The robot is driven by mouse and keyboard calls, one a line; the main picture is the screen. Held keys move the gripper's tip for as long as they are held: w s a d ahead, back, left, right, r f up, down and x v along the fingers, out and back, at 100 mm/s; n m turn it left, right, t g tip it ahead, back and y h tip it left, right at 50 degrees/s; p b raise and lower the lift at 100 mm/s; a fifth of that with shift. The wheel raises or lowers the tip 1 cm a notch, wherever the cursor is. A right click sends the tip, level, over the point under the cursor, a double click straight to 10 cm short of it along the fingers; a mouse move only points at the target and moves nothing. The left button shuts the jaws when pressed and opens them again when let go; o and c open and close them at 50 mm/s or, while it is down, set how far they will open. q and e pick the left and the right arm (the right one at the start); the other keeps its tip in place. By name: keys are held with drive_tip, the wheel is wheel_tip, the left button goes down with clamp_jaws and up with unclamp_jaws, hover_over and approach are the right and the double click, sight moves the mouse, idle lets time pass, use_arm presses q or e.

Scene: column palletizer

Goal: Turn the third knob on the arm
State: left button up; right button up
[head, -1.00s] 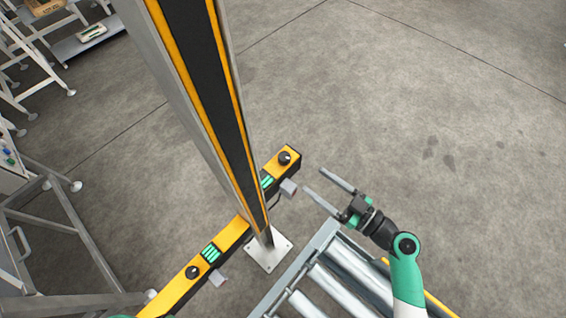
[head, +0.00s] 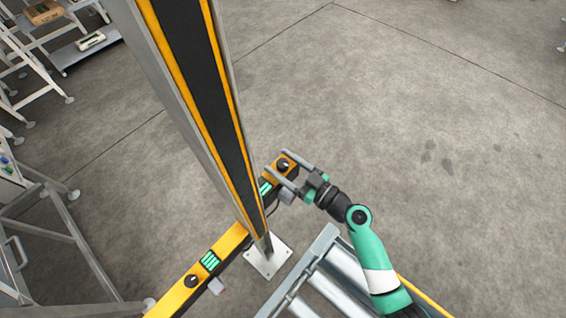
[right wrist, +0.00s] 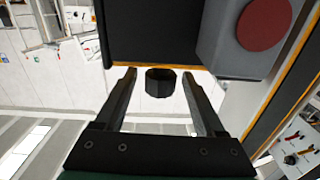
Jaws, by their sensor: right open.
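A yellow and black arm (head: 232,240) crosses low behind the tall column. It carries a black knob (head: 283,164) near its far right end and another black knob (head: 192,281) near its lower left end. My right gripper (head: 277,163) is open, with its two fingers reaching to either side of the far knob. In the right wrist view, the far knob (right wrist: 160,82) shows between the open fingers (right wrist: 159,75), with a gap visible on each side. Any other knobs are not clearly seen. My left gripper is out of view.
The tall column (head: 205,110) stands left of the right gripper. A roller conveyor (head: 340,275) lies below my right arm. Green-lit panels (head: 209,261) and small grey blocks (head: 287,192) sit along the arm; one block (right wrist: 235,40) bears a red disc. The floor at right is clear.

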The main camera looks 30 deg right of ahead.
clamp_jaws()
drive_tip(key=shift+m+h, duration=0.3)
drive_tip(key=shift+h, duration=0.2)
drive_tip(key=shift+m+t+h+p, duration=0.4)
drive_tip(key=shift+m+h+p, duration=0.15)
drive_tip(key=shift+h, duration=0.15)
drive_tip(key=m+h+p, duration=0.1)
drive_tip(key=h+p, duration=0.1)
drive_tip(key=p, duration=0.1)
drive_tip(key=m+h+p, duration=0.2)
drive_tip(key=p, duration=0.1)
drive_tip(key=m+h+p, duration=0.1)
drive_tip(key=h+p, duration=0.1)
drive_tip(key=p, duration=0.1)
drive_tip(key=shift+a+r+m+t+h+p, duration=0.2)
drive_tip(key=shift+r+m+t+h+p, duration=0.1)
drive_tip(key=shift+r+t+h, duration=0.1)
drive_tip(key=shift+f+m+h+p, duration=0.3)
drive_tip(key=shift+m+h, duration=0.25)
drive_tip(key=shift+h, duration=0.55)
drive_tip(key=shift+d+m+g+h, duration=0.15)
drive_tip(key=shift+m+g+h, duration=0.4)
drive_tip(key=shift+h, duration=0.35)
drive_tip(key=shift+f+m+h, duration=0.1)
drive_tip(key=shift+m+h, duration=0.15)
drive_tip(key=shift+h, duration=0.05)
